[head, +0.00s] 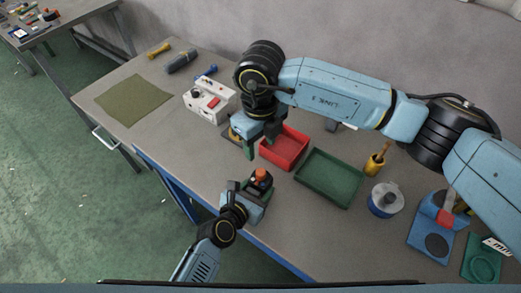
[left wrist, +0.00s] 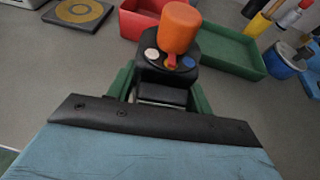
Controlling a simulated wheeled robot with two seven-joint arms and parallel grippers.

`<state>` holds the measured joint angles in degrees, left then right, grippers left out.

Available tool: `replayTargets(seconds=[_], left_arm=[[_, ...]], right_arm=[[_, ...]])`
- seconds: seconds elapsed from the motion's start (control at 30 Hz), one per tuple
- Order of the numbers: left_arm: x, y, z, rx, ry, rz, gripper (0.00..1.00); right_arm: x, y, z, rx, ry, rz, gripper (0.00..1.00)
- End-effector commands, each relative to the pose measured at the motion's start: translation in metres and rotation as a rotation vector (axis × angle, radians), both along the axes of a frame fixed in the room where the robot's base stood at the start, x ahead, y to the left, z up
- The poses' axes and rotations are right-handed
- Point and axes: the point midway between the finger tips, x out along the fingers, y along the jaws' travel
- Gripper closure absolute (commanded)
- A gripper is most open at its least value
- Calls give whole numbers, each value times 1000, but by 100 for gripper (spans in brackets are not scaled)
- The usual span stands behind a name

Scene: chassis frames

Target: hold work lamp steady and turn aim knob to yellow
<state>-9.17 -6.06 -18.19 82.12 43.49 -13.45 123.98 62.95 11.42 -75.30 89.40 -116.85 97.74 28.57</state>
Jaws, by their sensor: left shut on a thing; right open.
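The work lamp, a dark unit with an orange upright cylinder on top that looks like the aim knob (head: 261,176), stands near the table's front edge. In the left wrist view the orange knob (left wrist: 180,28) rises from a black round-ended top (left wrist: 149,66). A small red-orange pointer at its foot faces the camera, between a whitish dot (left wrist: 151,53) and a blue dot (left wrist: 188,62). My left gripper (head: 256,189) is shut on the lamp's body. My right gripper (head: 259,146) is open and empty, above and behind the lamp.
A red bin (head: 295,160) and a green tray (head: 351,184) lie right of my right gripper. A white control box (head: 203,105), blue-white pot (head: 374,207) and blue stand (head: 420,239) are farther off. The table's left front is clear.

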Motion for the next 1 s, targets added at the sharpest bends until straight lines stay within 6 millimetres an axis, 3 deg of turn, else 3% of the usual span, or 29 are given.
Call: replayTargets(seconds=[0.4, 0.43, 0.6, 1.0], left_arm=[[0, 0, 0, 0, 0, 0, 81], [0, 0, 0, 0, 0, 0, 45], [0, 0, 0, 0, 0, 0, 24], [-6, 3, 2, 0, 1, 0, 24]], right_arm=[[0, 0, 3, 1, 1, -1, 52], [0, 0, 3, 1, 1, -1, 52], [0, 0, 3, 1, 1, -1, 52], [0, 0, 3, 1, 1, -1, 52]])
